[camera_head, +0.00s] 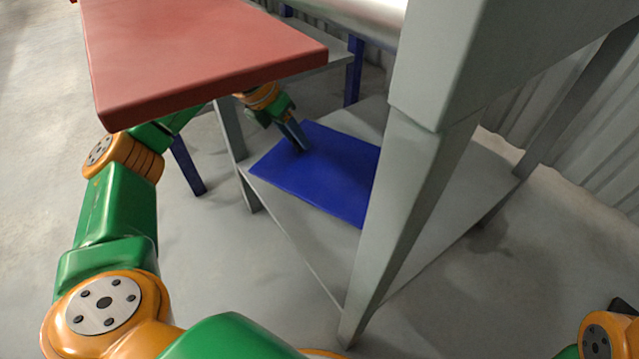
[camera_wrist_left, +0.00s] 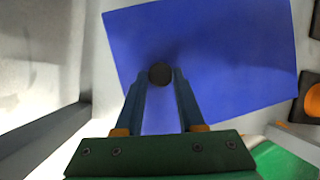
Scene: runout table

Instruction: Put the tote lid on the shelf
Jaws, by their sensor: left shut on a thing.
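The tote lid is a flat blue panel (camera_head: 330,175), lying roughly level over the grey lower shelf (camera_head: 305,235). I cannot tell whether it rests on the shelf or hangs just above it. In the left wrist view the lid (camera_wrist_left: 220,60) has a round dark knob (camera_wrist_left: 160,73). My left gripper (camera_head: 302,148) reaches down to the lid from the left, below the red top. Its fingers (camera_wrist_left: 160,82) are shut on the knob. Part of the lid's right side is hidden behind the grey leg. My right gripper is not in view.
A red slab top (camera_head: 190,50) overhangs my left arm. A thick grey leg (camera_head: 415,190) stands just right of the lid. Bare shelf shows in front of the lid and right of the leg. A grey corrugated wall (camera_head: 590,150) stands behind.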

